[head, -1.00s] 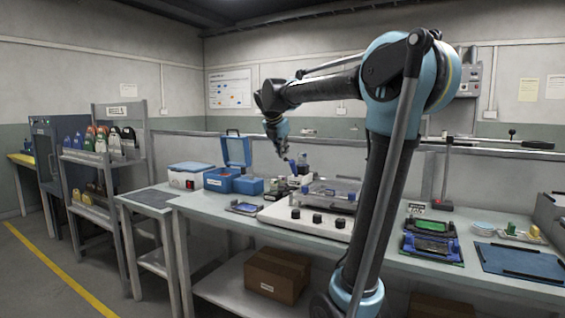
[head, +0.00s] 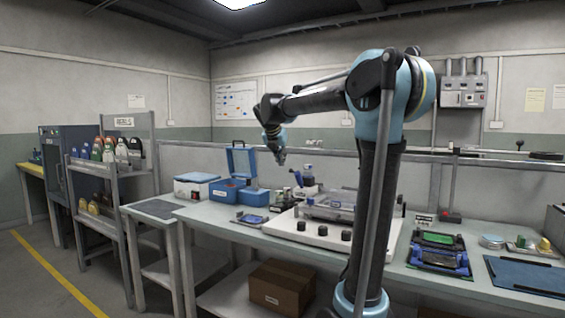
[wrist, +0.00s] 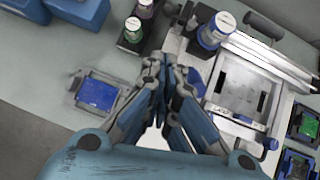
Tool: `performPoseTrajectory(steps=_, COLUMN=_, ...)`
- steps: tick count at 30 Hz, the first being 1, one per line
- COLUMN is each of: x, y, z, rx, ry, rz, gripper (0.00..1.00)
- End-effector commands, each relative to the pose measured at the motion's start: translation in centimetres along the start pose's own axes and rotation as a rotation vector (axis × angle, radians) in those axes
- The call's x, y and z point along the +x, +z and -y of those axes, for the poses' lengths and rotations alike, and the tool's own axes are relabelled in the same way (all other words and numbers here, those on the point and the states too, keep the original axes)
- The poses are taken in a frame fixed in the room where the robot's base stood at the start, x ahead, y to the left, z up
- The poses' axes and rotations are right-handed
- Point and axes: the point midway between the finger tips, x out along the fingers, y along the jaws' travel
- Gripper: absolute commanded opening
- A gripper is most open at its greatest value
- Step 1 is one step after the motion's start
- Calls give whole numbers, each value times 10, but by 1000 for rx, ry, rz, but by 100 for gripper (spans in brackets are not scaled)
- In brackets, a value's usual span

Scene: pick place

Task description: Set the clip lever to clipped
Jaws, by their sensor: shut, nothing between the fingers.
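My gripper (head: 280,160) hangs above the bench with its fingers shut and empty; the fingers also meet in the wrist view (wrist: 162,95). A white bench device (head: 318,236) with dark front knobs stands below and to the right of it. A clear and grey tray frame (head: 340,206) sits on top. My fingers appear apart from the device.
Blue-capped bottles (head: 308,175) stand behind the device. A small blue-screened unit (head: 251,219) lies to its left, with an open blue box (head: 240,185) farther back. A green-screened device (head: 438,243) and a blue mat (head: 522,277) lie on the right.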

Motion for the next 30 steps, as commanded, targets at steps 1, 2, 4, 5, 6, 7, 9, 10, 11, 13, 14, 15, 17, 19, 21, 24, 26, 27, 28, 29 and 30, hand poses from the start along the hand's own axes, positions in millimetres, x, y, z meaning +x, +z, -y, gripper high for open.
performPoseTrajectory(steps=1, x=10, y=1, z=0, rx=2, ry=-2, rz=0, gripper=0)
performPoseTrajectory(steps=2, x=15, y=0, z=1, rx=2, ry=-2, rz=-1, gripper=0)
performPoseTrajectory(steps=4, x=27, y=0, z=1, rx=3, ry=-1, rz=-1, gripper=0)
performPoseTrajectory(steps=5, x=33, y=0, z=0, rx=3, ry=-1, rz=-1, gripper=0)
performPoseTrajectory(steps=6, x=40, y=0, z=0, rx=2, ry=-1, rz=0, gripper=0)
performPoseTrajectory(steps=7, x=45, y=0, z=1, rx=2, ry=-1, rz=0, gripper=0)
performPoseTrajectory(steps=9, x=58, y=0, z=0, rx=2, ry=-1, rz=0, gripper=0)
performPoseTrajectory(steps=10, x=63, y=1, z=0, rx=2, ry=-1, rz=0, gripper=0)
performPoseTrajectory(steps=11, x=68, y=0, z=0, rx=2, ry=-1, rz=0, gripper=0)
performPoseTrajectory(steps=13, x=78, y=2, z=1, rx=2, ry=-2, rz=0, gripper=0)
performPoseTrajectory(steps=14, x=82, y=6, z=1, rx=2, ry=-2, rz=0, gripper=0)
performPoseTrajectory(steps=15, x=86, y=10, z=1, rx=3, ry=-2, rz=-1, gripper=0)
performPoseTrajectory(steps=17, x=91, y=14, z=1, rx=3, ry=-1, rz=-1, gripper=0)
performPoseTrajectory(steps=19, x=96, y=19, z=1, rx=2, ry=-1, rz=0, gripper=0)
performPoseTrajectory(steps=21, x=100, y=22, z=1, rx=2, ry=-1, rz=0, gripper=0)
performPoseTrajectory(steps=24, x=103, y=24, z=1, rx=1, ry=0, rz=0, gripper=0)
performPoseTrajectory(steps=26, x=104, y=25, z=1, rx=1, ry=0, rz=0, gripper=0)
performPoseTrajectory(steps=27, x=105, y=25, z=1, rx=1, ry=0, rz=0, gripper=0)
performPoseTrajectory(steps=28, x=105, y=26, z=1, rx=1, ry=0, rz=0, gripper=0)
performPoseTrajectory(steps=29, x=105, y=26, z=1, rx=1, ry=0, rz=0, gripper=0)
performPoseTrajectory(steps=30, x=105, y=26, z=1, rx=1, ry=0, rz=0, gripper=0)
